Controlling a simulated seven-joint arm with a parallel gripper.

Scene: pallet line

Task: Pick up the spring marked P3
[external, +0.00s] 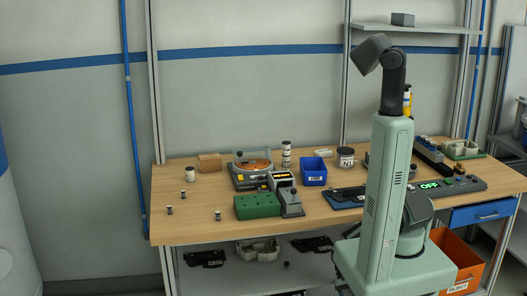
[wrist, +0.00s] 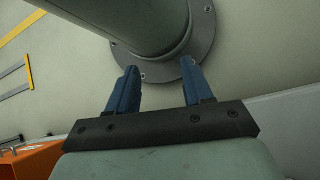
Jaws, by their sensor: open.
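Three small dark cylinders with pale ends stand at the left of the wooden table (external: 240,226) in the external view; they may be the springs. One is at the front left (external: 169,210), one behind it (external: 183,195), one to the right (external: 218,215). Any marks on them are too small to read, so I cannot tell which is P3. My gripper (wrist: 160,68) shows in the wrist view with its two blue fingers apart and nothing between them. In the external view its fingers are hidden behind my arm. No spring shows in the wrist view.
A green block with holes (external: 257,207), a white-lidded jar (external: 190,174) and a cardboard box (external: 209,162) stand near the small cylinders. A blue bin (external: 313,171) is mid-table. An orange box (external: 457,252) is below right. The table's front left is mostly clear.

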